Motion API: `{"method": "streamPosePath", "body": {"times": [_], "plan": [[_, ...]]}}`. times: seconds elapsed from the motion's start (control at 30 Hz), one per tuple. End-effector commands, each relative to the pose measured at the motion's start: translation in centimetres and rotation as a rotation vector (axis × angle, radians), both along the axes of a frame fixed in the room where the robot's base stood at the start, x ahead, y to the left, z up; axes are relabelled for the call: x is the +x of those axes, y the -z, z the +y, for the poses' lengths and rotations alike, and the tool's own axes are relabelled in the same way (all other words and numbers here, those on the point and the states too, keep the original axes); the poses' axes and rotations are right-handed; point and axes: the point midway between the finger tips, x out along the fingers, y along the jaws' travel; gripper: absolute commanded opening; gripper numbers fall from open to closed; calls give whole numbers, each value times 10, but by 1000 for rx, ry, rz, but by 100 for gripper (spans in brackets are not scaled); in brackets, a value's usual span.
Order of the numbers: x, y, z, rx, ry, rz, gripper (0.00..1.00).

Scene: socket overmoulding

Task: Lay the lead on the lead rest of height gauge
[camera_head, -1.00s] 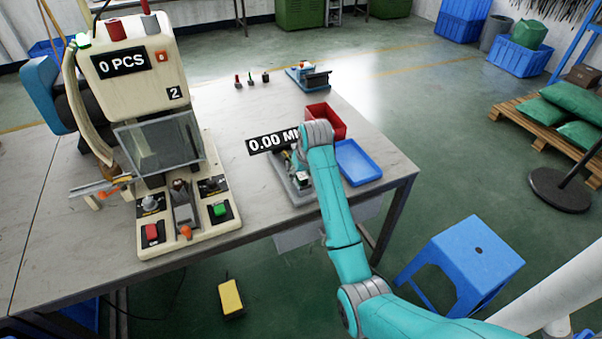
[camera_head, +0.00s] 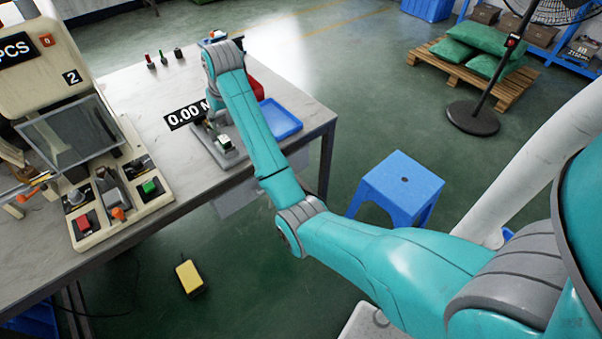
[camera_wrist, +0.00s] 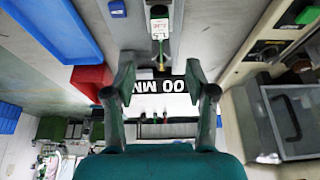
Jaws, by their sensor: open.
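The height gauge (camera_head: 232,155) stands near the table's front edge, with a grey base and a small green and white part on it. In the wrist view the gauge (camera_wrist: 158,22) is at the top centre, beyond my fingertips, with a narrow piece with a yellowish tip pointing toward my gripper. I cannot tell whether this piece is the lead; no lead is clearly recognisable. My gripper (camera_wrist: 158,72) is open, with nothing seen held between its fingers, and apart from the gauge. The "0.00 MM" display (camera_wrist: 157,96) shows behind the fingers.
A blue tray (camera_head: 281,120) and a red bin (camera_head: 256,88) stand right of the gauge, the bin partly behind my arm. The press machine (camera_head: 110,195) stands at left. A blue stool (camera_head: 398,185) is on the floor. Bare table lies between machine and gauge.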

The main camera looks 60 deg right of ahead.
Motion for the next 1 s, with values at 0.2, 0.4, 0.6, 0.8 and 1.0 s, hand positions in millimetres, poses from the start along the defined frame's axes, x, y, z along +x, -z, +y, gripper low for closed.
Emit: {"method": "streamPosePath", "body": {"times": [0.2, 0.4, 0.6, 0.8, 1.0], "plan": [[-2, 12, 4, -2, -3, -7, 55], [-18, 77, 31, -18, -19, -60, 55], [-52, 150, 67, -43, -40, -144, 55], [-98, 205, 104, -64, -62, -230, 55], [-155, 243, 139, -84, -85, -316, 55]]}}
